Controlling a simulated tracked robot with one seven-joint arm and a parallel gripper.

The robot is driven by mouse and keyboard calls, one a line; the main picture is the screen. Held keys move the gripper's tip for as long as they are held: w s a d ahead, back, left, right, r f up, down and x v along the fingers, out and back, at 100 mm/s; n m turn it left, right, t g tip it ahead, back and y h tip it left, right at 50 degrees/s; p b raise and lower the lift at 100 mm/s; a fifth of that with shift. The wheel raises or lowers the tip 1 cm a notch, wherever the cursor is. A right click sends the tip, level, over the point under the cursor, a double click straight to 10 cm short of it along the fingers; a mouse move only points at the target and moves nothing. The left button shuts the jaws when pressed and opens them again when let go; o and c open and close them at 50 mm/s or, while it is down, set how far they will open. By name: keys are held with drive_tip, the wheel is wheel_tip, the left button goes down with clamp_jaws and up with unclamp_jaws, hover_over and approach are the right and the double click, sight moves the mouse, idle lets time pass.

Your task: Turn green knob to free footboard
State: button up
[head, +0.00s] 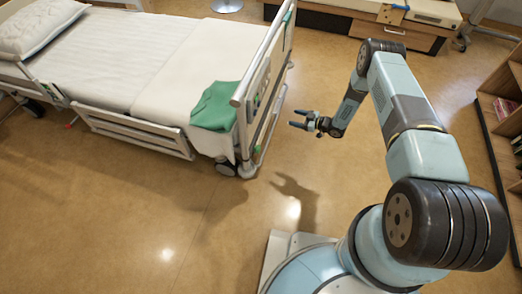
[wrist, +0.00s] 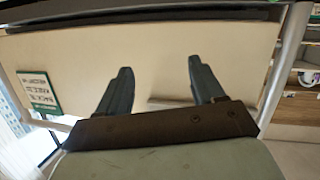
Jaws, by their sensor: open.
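The footboard (head: 262,88) stands upright at the foot of the bed, seen nearly edge-on in the head view. A cream panel (wrist: 215,60), which looks like the footboard's outer face, fills much of the wrist view. My gripper (head: 297,118) is open and empty, a little right of the footboard, with its fingers pointing toward it. In the wrist view my gripper (wrist: 160,68) shows two spread fingers in front of the panel, with nothing between them. I cannot make out a green knob in either view.
The bed (head: 120,60) has a white pillow (head: 40,28) and a green cloth (head: 215,106) at its near foot corner. A green-and-white sign (wrist: 38,92) shows at the left. A bookshelf (head: 497,95) stands at the right. The floor (head: 130,215) in front is clear.

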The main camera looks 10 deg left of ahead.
drive_tip(key=s+a+f+g+y, duration=0.1)
drive_tip(key=s+f+y, duration=0.1)
drive_tip(key=s+f, duration=0.5)
drive_tip(key=s+f+g+y, duration=0.15)
drive_tip(key=s+f, duration=0.25)
drive_tip(key=s, duration=0.5)
approach(257, 149)
drive_tip(key=w+a+f, duration=0.1)
drive_tip(key=w+a, duration=0.1)
drive_tip(key=a, duration=0.6)
drive_tip(key=shift+n, duration=0.3)
drive_tip(key=shift+f+g, duration=0.1)
drive_tip(key=shift+g, duration=0.15)
drive_tip(key=shift+c, duration=0.2)
drive_tip(key=c, duration=1)
